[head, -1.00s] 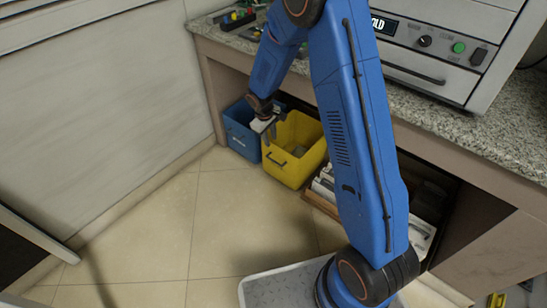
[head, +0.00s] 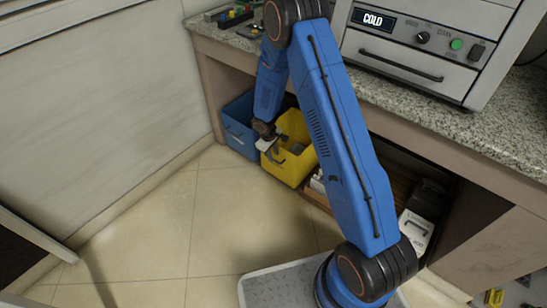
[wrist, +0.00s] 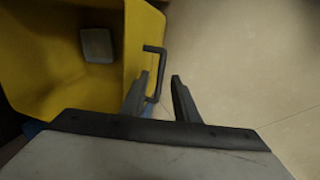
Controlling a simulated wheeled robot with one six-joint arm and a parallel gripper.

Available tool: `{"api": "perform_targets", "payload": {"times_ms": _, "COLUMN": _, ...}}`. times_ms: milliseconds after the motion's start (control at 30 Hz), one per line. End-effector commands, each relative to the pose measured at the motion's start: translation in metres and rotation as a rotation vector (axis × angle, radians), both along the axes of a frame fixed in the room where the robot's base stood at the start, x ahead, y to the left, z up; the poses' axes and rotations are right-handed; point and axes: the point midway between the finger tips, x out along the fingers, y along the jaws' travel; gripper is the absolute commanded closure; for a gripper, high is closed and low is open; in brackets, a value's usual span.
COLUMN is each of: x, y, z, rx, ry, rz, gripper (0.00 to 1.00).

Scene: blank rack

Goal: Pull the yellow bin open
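The yellow bin (head: 290,172) stands on the floor under the counter, open at the top, with a grey block inside. Its front wall carries a dark bracket handle (wrist: 161,70), seen in the wrist view. My gripper (head: 272,155) is low at the bin's front, tilted down. In the wrist view my gripper (wrist: 159,88) is open, its two dark fingers apart. The handle's outer bar shows in the gap between the fingertips, closer to the left finger. I cannot tell whether a finger touches it. In the head view the gripper partly covers the bin's front.
A blue bin (head: 239,132) stands directly left of the yellow one. A wooden tray (head: 316,195) with items is on its right. The granite counter (head: 455,125) overhangs the bins. Tiled floor (head: 215,220) in front is clear.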

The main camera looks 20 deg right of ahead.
Motion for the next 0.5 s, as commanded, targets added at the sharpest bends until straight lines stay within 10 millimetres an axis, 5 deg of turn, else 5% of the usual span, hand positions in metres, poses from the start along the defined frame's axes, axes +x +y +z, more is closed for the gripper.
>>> {"api": "perform_targets", "payload": {"times_ms": 200, "x": 0.002, "y": -0.003, "z": -0.02, "rx": 0.0, "ry": 0.001, "rz": -0.001, "gripper": 0.72}}
{"api": "perform_targets", "payload": {"times_ms": 500, "x": 0.003, "y": -0.004, "z": -0.024, "rx": 0.0, "ry": 0.0, "rz": -0.001, "gripper": 0.72}}
